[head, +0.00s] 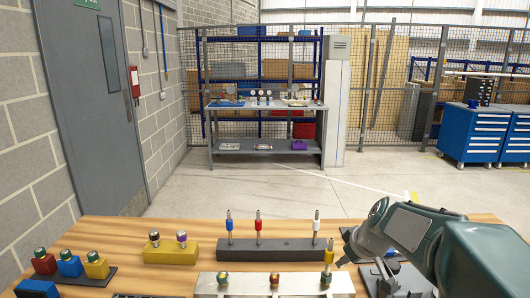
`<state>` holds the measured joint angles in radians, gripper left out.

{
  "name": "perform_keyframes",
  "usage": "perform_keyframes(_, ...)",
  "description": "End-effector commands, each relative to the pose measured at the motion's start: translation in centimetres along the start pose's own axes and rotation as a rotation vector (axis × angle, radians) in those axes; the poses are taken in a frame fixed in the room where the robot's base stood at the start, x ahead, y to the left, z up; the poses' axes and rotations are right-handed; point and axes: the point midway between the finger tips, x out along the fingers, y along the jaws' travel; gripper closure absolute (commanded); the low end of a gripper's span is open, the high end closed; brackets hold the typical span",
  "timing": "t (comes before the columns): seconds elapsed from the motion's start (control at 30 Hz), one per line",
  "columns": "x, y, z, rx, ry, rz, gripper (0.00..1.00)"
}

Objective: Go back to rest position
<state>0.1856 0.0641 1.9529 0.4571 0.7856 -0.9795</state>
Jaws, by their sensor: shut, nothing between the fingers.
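My gripper (345,248) is at the right of the wooden table (142,233), at the end of my teal and grey arm. Its fingers are small in view and look shut and empty. A yellow-handled tool (328,265) stands upright just left of it, close to the fingers. The tool stands at the right part of a pale metal block (250,284). The picture does not clearly show whether gripper and tool touch.
A dark block (268,251) holds blue, red and white tools upright. A yellow block (170,254) and coloured connectors (70,264) sit left. A dark fixture (388,276) lies under my arm. Beyond are open floor, a workbench (265,107) and blue cabinets (473,133).

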Motion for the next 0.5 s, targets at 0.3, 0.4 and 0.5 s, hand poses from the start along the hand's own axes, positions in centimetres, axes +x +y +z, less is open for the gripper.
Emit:
perform_keyframes(0.3,-4.2,-4.5,2.4,0.087,-0.019,0.041,1.0)
perform_keyframes(0.4,-5.9,-6.4,4.0,0.136,-0.029,0.065,1.0)
perform_keyframes(0.5,-7.4,-8.2,5.8,0.187,-0.034,0.091,1.0)
